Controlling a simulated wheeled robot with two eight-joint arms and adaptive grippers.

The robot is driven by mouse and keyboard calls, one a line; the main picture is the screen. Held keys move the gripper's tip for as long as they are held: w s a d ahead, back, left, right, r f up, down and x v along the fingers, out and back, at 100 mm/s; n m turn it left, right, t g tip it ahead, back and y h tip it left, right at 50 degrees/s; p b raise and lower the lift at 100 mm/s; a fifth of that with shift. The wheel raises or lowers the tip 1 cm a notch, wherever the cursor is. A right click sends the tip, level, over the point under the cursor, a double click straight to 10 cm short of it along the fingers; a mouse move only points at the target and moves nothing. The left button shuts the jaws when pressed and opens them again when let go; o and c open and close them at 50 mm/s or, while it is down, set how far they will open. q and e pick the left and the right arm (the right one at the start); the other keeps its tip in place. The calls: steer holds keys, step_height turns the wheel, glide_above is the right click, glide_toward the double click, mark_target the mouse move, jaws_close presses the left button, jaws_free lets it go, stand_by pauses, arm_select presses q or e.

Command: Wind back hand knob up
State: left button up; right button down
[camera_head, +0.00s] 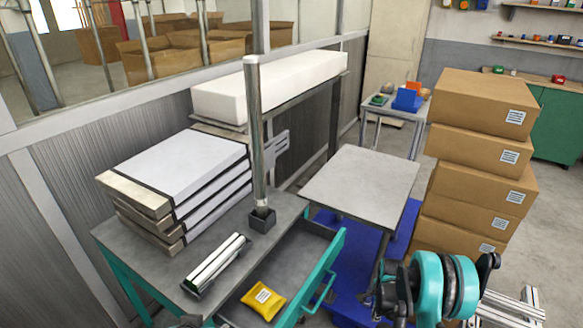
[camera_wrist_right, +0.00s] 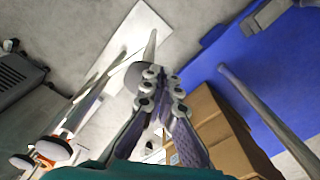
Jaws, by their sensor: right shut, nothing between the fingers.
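I cannot pick out a hand knob for certain in either view. In the right wrist view, pale round discs with coloured rims (camera_wrist_right: 52,150) sit beside metal bars at the lower left; I cannot tell whether one is the knob. My right gripper (camera_head: 388,293) is at the lower right of the head view, beside my teal and black wrist and in front of the box stack. In the right wrist view its dark linked fingers (camera_wrist_right: 163,82) come together, shut and empty, and touch nothing that I can see. My left gripper is not recognisable in view.
A workbench (camera_head: 215,262) carries white-topped slabs (camera_head: 180,165), a metal post and silver tubes. Its open drawer holds a yellow packet (camera_head: 263,299). A grey-topped table (camera_head: 362,178) stands over a blue base. Stacked cartons (camera_head: 480,145) stand right. Metal profiles (camera_head: 512,308) lie lower right.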

steer(key=shift+f+b, duration=0.35)
steer(key=shift+f, duration=2.4)
steer(key=shift+d, duration=0.1)
steer(key=shift+s, duration=0.25)
steer(key=shift+s+a, duration=0.2)
steer(key=shift+s, duration=0.8)
steer(key=shift+s, duration=0.35)
steer(key=shift+s+d, duration=0.2)
steer(key=shift+s, duration=0.15)
steer(key=shift+a, duration=0.1)
